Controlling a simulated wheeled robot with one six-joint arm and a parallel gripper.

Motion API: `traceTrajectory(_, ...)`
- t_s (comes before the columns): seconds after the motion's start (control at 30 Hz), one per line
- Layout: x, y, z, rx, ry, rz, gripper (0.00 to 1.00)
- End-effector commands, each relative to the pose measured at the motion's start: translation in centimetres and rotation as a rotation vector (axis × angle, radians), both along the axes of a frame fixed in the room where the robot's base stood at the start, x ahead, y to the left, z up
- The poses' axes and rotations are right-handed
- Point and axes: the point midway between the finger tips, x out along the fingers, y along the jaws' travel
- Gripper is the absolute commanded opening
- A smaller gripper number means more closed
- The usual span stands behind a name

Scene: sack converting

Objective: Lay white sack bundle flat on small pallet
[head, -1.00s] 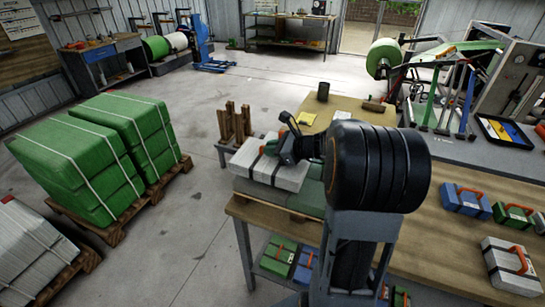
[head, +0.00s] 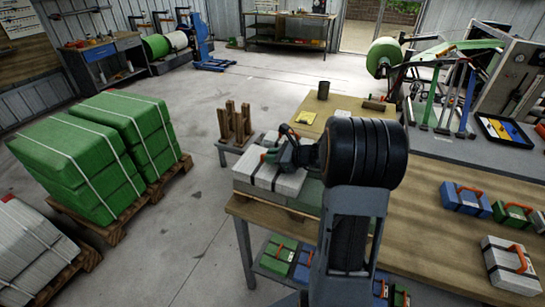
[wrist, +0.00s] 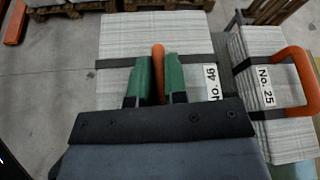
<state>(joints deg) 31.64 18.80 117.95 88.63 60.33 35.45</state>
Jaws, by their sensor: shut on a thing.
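The white sack bundle (head: 258,179), pale with dark straps and labelled No. 46, shows large in the wrist view (wrist: 190,35). My gripper (wrist: 158,78) has its green fingers shut on the bundle's orange handle (wrist: 158,55). In the head view my gripper (head: 272,155) is above the bundle at the table's left end. The bundle looks about level, low over the stack there; whether it touches what is below I cannot tell. A second white bundle, No. 25 (wrist: 258,85), lies close beside it. The small pallet is mostly hidden under the bundles and my arm.
The wooden table (head: 450,240) carries blue, green and white bundles with orange handles on the right. Wooden posts (head: 235,122) rise beyond the stack. Green bundles (head: 100,150) sit on a floor pallet at left.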

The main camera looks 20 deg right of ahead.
Motion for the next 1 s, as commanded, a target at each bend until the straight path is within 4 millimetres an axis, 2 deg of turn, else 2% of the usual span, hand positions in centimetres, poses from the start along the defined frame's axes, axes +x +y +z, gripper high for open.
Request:
traceTrajectory(0.07,0.0,0.0,-0.3,0.0,-0.002,0.0,0.0)
traceTrajectory(0.1,0.0,0.0,-0.3,0.0,0.0,0.0,0.16)
traceTrajectory(0.33,0.0,0.0,-0.2,0.0,0.0,0.0,0.38)
traceTrajectory(0.67,0.0,0.0,0.4,0.0,0.0,0.0,0.39)
traceTrajectory(0.77,-0.9,-0.8,0.5,0.0,-0.001,-0.005,0.39)
traceTrajectory(1.0,-4.3,-3.5,2.2,-0.002,-0.003,-0.005,0.39)
